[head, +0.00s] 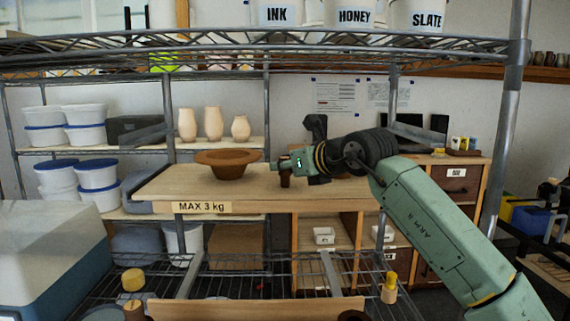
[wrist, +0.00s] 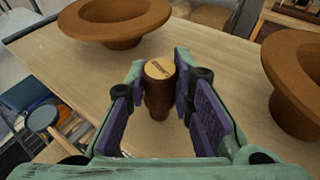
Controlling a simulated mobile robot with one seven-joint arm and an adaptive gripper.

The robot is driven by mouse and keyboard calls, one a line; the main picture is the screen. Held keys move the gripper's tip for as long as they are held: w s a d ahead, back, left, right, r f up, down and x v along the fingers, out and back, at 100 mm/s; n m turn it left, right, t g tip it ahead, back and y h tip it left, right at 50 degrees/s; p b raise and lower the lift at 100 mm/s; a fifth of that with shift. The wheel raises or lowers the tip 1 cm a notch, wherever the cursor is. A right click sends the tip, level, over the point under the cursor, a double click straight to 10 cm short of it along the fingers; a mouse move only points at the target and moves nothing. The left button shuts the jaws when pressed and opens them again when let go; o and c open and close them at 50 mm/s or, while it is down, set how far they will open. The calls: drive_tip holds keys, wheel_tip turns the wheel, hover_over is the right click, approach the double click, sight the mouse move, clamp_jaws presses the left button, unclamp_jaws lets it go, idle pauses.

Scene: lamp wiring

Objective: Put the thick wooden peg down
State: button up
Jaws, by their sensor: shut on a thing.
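The thick wooden peg (wrist: 158,92) is dark brown with a pale, marked top. It stands upright between the fingers of my gripper (wrist: 160,88), which is shut on it. In the head view the peg (head: 285,180) shows as a short brown stub under my gripper (head: 283,166), over the wooden board (head: 310,203) labelled MAX 3 kg. Its lower end is close to the board; I cannot tell whether it touches. The fingers hide part of its sides.
A wide-brimmed brown bowl (head: 228,160) stands on the board left of my gripper. The wrist view shows a second brown bowl (wrist: 292,90) at the right. A wire shelf (head: 250,50) with labelled tubs hangs above. Metal posts (head: 506,120) stand at the sides.

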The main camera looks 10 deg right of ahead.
drive_tip(key=shift+f, duration=0.2)
drive_tip(key=o, duration=0.9)
drive_tip(key=shift+r, duration=0.1)
drive_tip(key=shift+r, duration=0.15)
drive_tip(key=shift+s+d, duration=0.15)
drive_tip(key=shift+s, duration=0.1)
drive_tip(key=b+v, duration=0.3)
drive_tip(key=v, duration=0.8)
drive_tip(key=shift+s+r+b, duration=0.2)
drive_tip(key=shift+s+b, duration=0.05)
drive_tip(key=shift+b, duration=0.1)
